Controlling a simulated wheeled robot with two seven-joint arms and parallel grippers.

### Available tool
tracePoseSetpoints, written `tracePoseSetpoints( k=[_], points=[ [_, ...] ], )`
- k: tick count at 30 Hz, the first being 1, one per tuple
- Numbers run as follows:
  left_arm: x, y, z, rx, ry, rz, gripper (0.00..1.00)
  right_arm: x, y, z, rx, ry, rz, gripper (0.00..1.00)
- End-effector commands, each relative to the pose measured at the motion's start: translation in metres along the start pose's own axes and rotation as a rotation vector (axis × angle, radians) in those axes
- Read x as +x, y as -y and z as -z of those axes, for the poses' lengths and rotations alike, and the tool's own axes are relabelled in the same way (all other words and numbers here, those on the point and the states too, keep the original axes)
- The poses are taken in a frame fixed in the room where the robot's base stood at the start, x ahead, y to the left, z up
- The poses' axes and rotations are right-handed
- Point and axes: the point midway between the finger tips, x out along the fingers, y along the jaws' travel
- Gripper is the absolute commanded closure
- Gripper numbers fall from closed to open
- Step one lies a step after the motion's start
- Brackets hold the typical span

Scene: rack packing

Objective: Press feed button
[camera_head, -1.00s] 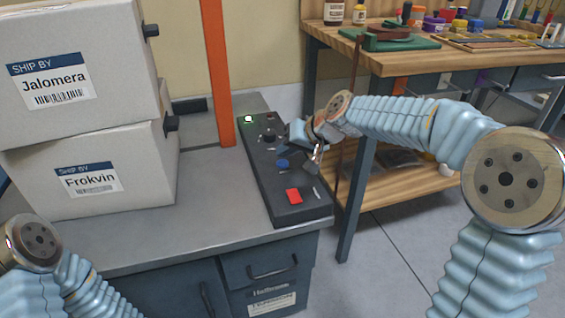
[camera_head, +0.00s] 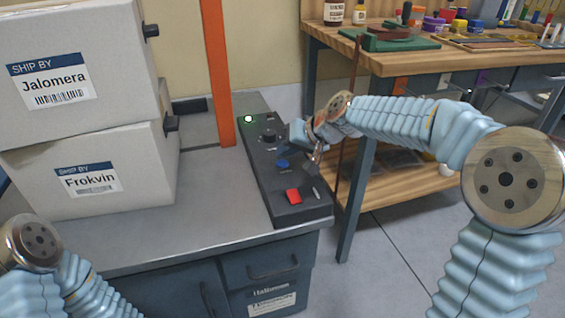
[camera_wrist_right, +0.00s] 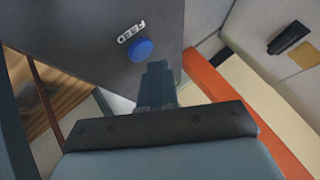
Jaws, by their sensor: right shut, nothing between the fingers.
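The dark control panel (camera_head: 290,190) lies on the grey bench. Its blue button (camera_head: 283,164) sits mid-panel. In the right wrist view the blue button (camera_wrist_right: 141,49) is beside a label that reads as FEED. My right gripper (camera_head: 314,156) is over the panel's right side, beside the blue button. In the right wrist view its shut fingertips (camera_wrist_right: 157,68) are just below the blue button; contact cannot be told. My left gripper is out of view.
Two stacked white boxes (camera_head: 130,160) stand on the bench (camera_head: 190,225) at the left. A wooden workbench (camera_head: 420,60) with tools and jars is at the back right.

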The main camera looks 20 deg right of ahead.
Motion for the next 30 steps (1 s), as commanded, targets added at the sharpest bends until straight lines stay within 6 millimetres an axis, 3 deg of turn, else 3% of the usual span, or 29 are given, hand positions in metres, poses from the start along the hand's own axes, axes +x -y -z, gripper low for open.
tracePoseSetpoints(
  k=[30],
  points=[
    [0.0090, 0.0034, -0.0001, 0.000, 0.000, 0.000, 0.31, 0.0060, -0.0044, -0.0045, 0.000, 0.000, 0.000, 1.00]
  ],
)
